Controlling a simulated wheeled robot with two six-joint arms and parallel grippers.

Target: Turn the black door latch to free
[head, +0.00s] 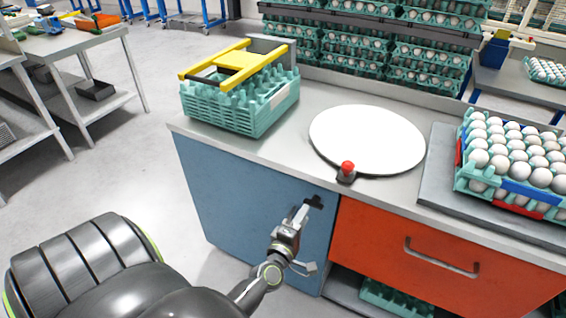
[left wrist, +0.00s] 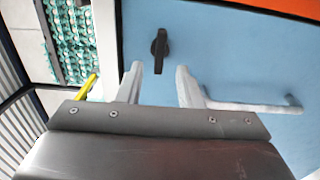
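The black door latch (head: 316,201) is on the blue door (head: 240,190), near its upper right corner. In the left wrist view the latch (left wrist: 160,47) stands out on the blue door (left wrist: 225,50) and runs roughly up and down the picture. My left gripper (head: 303,209) is in front of the door, close to the latch. In the left wrist view my left gripper's fingers (left wrist: 158,68) are apart with nothing between them, and the latch shows just beyond the tips. My right gripper is in neither view.
A grey door handle (left wrist: 255,105) is beside the right finger; part of it shows in the head view (head: 305,268). An orange drawer (head: 400,245) is right of the door. The counter holds egg trays (head: 250,108), a white disc (head: 367,138) and a red button (head: 347,167).

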